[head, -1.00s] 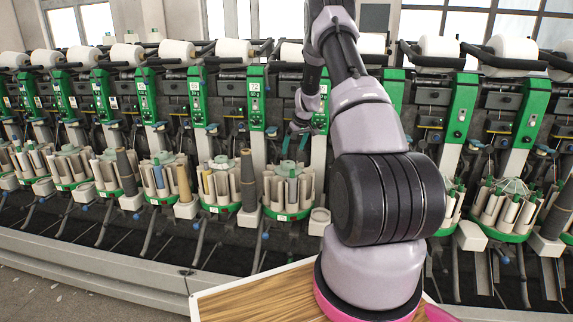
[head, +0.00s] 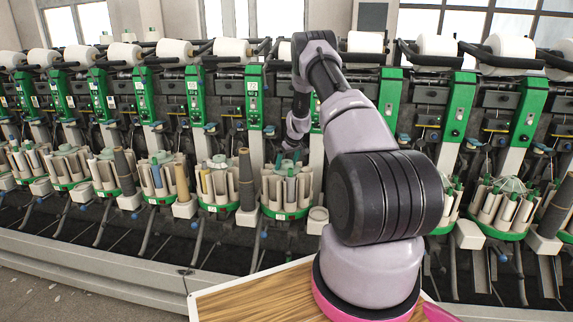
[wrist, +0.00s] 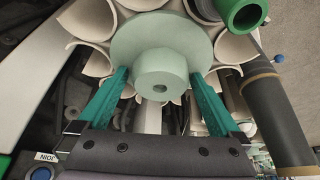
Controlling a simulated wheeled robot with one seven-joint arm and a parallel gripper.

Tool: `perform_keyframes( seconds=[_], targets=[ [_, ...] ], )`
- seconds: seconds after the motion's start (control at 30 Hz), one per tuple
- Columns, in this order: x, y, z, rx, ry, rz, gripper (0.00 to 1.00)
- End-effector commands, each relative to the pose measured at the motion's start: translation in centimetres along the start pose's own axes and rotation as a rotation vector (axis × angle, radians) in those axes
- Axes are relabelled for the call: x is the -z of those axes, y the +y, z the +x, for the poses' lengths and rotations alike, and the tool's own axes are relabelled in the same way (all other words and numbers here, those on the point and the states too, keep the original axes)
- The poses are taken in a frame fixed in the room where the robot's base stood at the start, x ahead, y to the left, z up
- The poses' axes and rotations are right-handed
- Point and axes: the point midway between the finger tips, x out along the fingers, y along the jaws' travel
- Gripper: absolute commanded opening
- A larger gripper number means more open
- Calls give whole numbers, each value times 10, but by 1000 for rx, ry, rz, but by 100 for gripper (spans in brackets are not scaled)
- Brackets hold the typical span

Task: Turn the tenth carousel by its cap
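The carousel (head: 288,190) under my gripper is a ring of pale tubes on a green-rimmed base, in the middle of the head view. Its cap (wrist: 163,72), a pale green knob on a round disc (wrist: 125,42), fills the upper middle of the wrist view. My gripper (wrist: 160,76) is open, with one teal finger on each side of the cap and the tips close to it. I cannot tell whether they touch it. In the head view my gripper (head: 288,156) is just above the carousel, its fingertips small and partly hidden. I cannot read the carousel's number.
A dark, tall cone (wrist: 275,105) stands close on the right in the wrist view; it shows right of the neighbouring carousel (head: 219,185) in the head view. A green tube (wrist: 241,12) rises beside the disc. More carousels (head: 505,208) line the machine both ways.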

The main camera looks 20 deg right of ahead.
Motion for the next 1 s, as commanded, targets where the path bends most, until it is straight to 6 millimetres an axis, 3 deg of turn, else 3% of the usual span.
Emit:
perform_keyframes(
  seconds=[0.03, 0.2, 0.27, 0.67, 1.0],
  targets=[
    [0, 0, 0, 0, 0, 0, 85],
    [0, 0, 0, 0, 0, 0, 20],
    [0, 0, 0, 0, 0, 0, 0],
    [-1, 0, 0, 22, -1, -48, 0],
    [-1, 1, 0, 117, 1, -271, 0]
  ],
)
